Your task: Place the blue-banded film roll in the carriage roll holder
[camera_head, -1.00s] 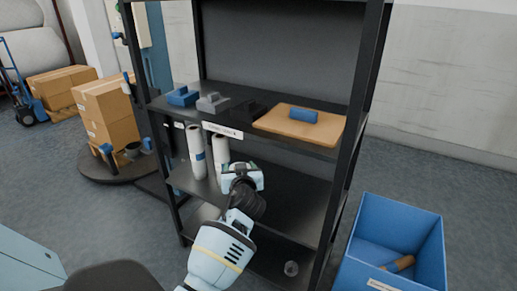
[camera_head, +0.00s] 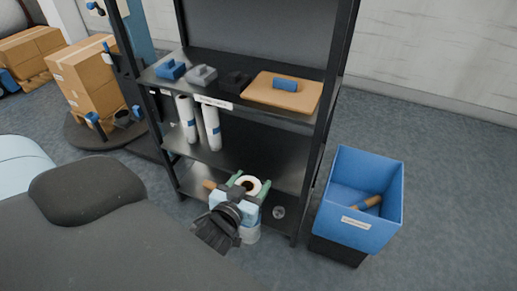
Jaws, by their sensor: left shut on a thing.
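My left gripper (camera_head: 248,183) is shut around a white film roll (camera_head: 250,234) in front of the lower shelf. The roll's round end with its core faces up towards the camera; the gripper hides its middle, so I cannot tell whether it has a blue band. My right gripper is not in view.
The black rack's top shelf (camera_head: 215,103) holds blue, grey and black blocks and a tan board (camera_head: 260,97) with a blue piece. A blue bin (camera_head: 345,225) with a brown tube stands right. Cartons (camera_head: 90,80) stand on a turntable at left.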

